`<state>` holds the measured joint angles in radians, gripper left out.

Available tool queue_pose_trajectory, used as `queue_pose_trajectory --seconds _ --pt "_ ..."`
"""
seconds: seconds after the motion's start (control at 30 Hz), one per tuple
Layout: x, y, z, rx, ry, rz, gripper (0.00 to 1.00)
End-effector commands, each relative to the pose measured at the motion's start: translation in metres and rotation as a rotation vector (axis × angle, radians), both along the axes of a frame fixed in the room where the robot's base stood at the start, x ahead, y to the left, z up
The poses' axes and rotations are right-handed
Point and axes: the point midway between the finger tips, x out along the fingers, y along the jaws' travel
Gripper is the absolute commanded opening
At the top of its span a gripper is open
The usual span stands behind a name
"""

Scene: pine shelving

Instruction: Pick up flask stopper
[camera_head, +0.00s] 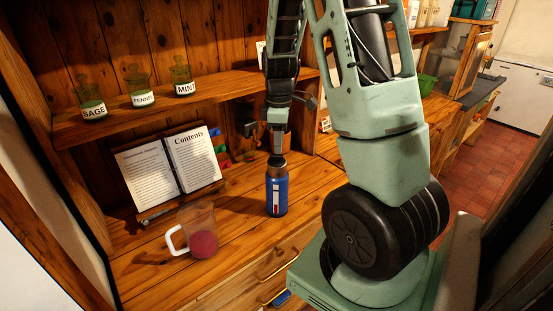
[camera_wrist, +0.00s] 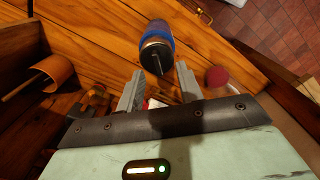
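The blue flask (camera_head: 277,192) stands upright on the wooden counter. Its dark flask stopper (camera_head: 277,160) sits on top. In the wrist view the blue flask body (camera_wrist: 158,29) is at the top, with the dark stopper (camera_wrist: 157,52) facing the camera and a thin stem-like part pointing toward the fingers. My gripper (camera_wrist: 159,70) is open, its two grey fingers apart with nothing held. The stopper lies just beyond the fingertips, roughly between them. In the head view my gripper (camera_head: 277,143) hangs above the flask, and its fingers are hard to make out.
A clear jug (camera_head: 198,230) with a reddish thing inside stands left of the flask. An open book (camera_head: 168,165) leans behind it. Labelled jars (camera_head: 142,93) line the shelf (camera_head: 190,108) above. Small coloured items sit right of the book. The counter around the flask is clear.

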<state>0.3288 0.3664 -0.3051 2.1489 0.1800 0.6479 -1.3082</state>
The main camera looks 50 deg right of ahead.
Motion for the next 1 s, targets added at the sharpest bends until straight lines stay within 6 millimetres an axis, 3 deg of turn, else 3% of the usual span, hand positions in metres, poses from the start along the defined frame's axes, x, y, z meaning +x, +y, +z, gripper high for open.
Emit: queue_pose_trajectory --seconds 0.33,0.63,0.77,1.0 --pt "0.002 -0.005 -0.039 0.002 0.005 -0.001 0.36" --pt "0.002 -0.005 -0.045 0.000 0.001 0.000 0.36" --pt "0.002 -0.005 -0.045 0.000 0.001 0.000 0.03" --pt "0.002 -0.005 -0.044 0.000 0.001 0.000 0.00"
